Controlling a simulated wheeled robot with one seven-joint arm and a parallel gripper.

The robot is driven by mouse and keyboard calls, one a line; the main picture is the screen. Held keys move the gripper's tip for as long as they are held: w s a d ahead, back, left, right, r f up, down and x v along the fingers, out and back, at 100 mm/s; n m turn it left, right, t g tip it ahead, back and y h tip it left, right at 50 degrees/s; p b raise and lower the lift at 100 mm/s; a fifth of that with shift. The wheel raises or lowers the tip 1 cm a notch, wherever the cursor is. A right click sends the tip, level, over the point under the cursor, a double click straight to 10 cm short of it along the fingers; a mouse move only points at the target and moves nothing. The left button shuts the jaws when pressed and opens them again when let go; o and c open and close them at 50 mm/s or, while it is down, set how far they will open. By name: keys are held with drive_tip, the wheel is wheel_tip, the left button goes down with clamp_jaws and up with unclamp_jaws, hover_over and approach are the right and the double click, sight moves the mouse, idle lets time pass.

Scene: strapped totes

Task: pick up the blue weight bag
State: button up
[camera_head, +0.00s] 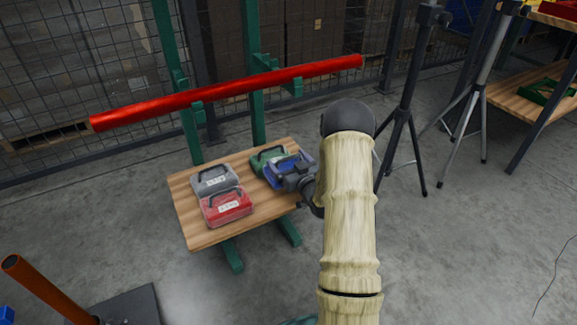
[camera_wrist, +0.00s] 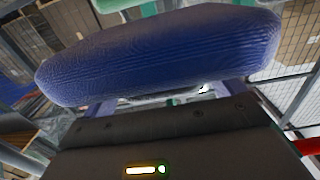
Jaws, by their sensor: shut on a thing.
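The blue weight bag (camera_head: 282,166) is at the right part of a small wooden table, in front of my gripper (camera_head: 290,176). In the wrist view the blue bag (camera_wrist: 160,52) fills the upper middle, close to the gripper body (camera_wrist: 165,140). My gripper is shut on the bag; the fingertips are mostly hidden. Whether the bag touches the tabletop cannot be told.
A green bag (camera_head: 262,158) lies just behind the blue one. A red bar (camera_head: 225,92) runs behind on green posts. Tripods (camera_head: 408,105) stand right.

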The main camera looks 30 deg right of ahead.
wheel_tip(320, 180, up, 4)
drive_tip(key=shift+r+p, duration=0.1)
drive_tip(key=shift+p, duration=0.7)
